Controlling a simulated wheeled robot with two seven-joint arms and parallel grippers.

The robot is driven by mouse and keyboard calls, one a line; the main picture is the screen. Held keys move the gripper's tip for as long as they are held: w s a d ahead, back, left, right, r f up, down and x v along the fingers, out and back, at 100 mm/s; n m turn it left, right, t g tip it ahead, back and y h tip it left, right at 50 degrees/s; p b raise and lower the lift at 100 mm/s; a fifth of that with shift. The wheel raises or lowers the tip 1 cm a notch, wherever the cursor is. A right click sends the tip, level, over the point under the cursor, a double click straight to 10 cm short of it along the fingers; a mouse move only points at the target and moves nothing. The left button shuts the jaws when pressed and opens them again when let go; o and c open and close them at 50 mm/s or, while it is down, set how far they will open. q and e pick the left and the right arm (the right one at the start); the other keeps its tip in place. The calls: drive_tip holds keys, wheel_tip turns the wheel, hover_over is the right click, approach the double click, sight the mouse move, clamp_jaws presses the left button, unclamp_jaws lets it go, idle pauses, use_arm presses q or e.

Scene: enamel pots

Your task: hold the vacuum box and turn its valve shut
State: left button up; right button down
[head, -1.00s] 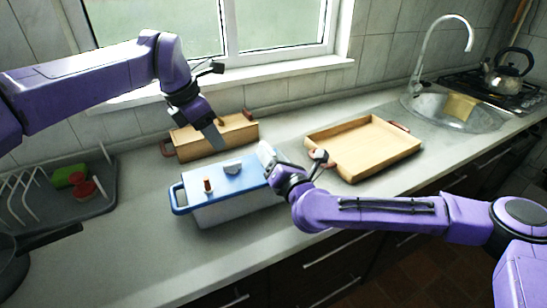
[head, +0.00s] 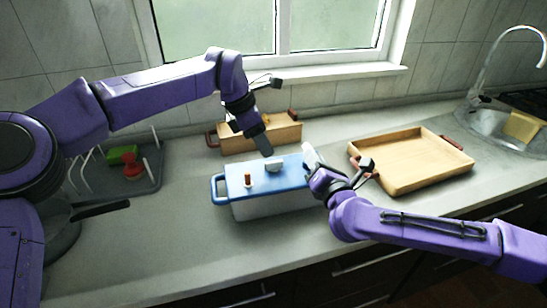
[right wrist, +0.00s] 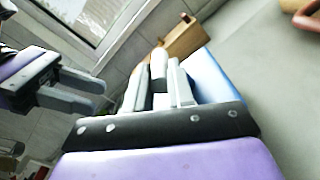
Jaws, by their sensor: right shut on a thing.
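The vacuum box (head: 275,207) stands on the counter, with a pale body, a blue lid and a blue handle at its left end. In the right wrist view the blue lid (right wrist: 208,78) lies just beyond these fingers (right wrist: 160,85).
A wooden box (head: 235,143) stands close behind, by the wall. A wooden tray (head: 410,165) lies to the right, near the sink (head: 485,125). A dish rack (head: 140,185) and a black-handled pan (head: 100,209) are at the left. The front counter is clear.

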sight(274, 161)
use_arm(q)
drive_tip(key=x, duration=0.5)
drive_tip(key=shift+w+d+f, duration=0.1)
drive_tip(key=shift+d+f, duration=0.05)
drive_tip(key=shift+f, duration=0.2)
clamp_jaws()
